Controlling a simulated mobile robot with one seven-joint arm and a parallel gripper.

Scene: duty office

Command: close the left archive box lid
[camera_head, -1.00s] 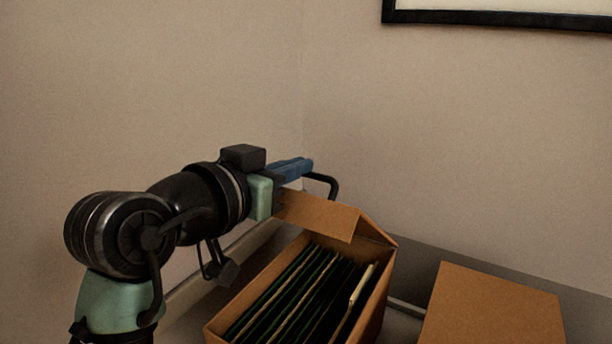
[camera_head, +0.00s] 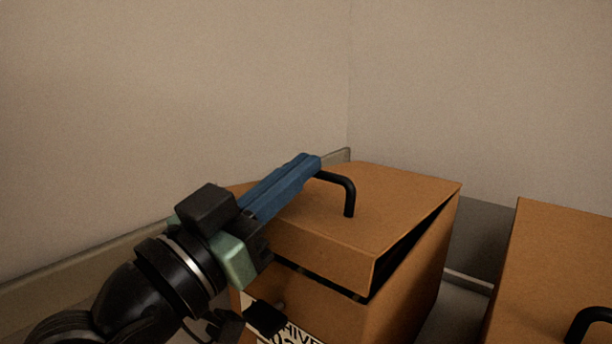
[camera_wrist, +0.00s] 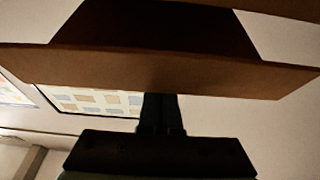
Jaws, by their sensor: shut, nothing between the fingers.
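The left archive box (camera_head: 400,290) is brown cardboard, with a white printed label low on its front. Its lid (camera_head: 390,210) is tilted down over the box, and a dark wedge-shaped gap shows along the front and right side. A black handle (camera_head: 348,190) stands on the lid. My gripper (camera_head: 312,163) has blue fingers lying together over the lid, with the tips beside the handle; I cannot tell whether they touch it. In the wrist view the lid (camera_wrist: 180,70) spans the picture above my dark fingers (camera_wrist: 158,105). The files inside the box are hidden.
A second brown box (camera_head: 550,260) with a closed top and black handle (camera_head: 590,322) stands to the right, a narrow gap between them. Walls rise behind and to the left. A framed picture with coloured squares (camera_wrist: 90,100) shows in the wrist view.

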